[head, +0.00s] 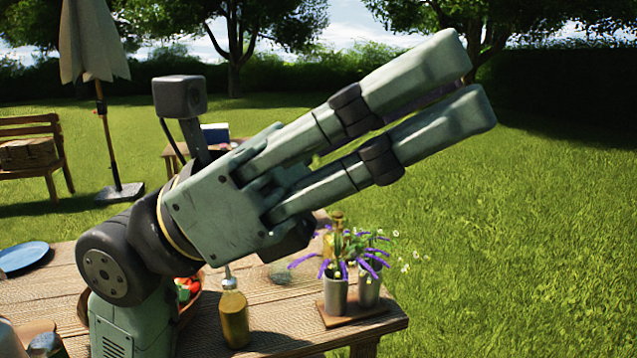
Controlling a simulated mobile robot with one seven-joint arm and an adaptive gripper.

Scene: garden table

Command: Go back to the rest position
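My gripper (472,88) is raised large in front of the head camera, above the table, with its two long grey-green fingers pointing up and to the right. The fingers run side by side with a narrow gap between them, and I see no object held in it. The gripper is clear of the things on the wooden table (285,335). My arm rises from the lower left and hides part of the table behind it.
On the table are a blue plate (23,256), a bottle of yellow liquid (234,318), a partly hidden bowl with red and green food (190,290), and potted purple flowers (336,294) at the right. A closed parasol (92,40) and a bench (30,150) stand behind. Open lawn lies right.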

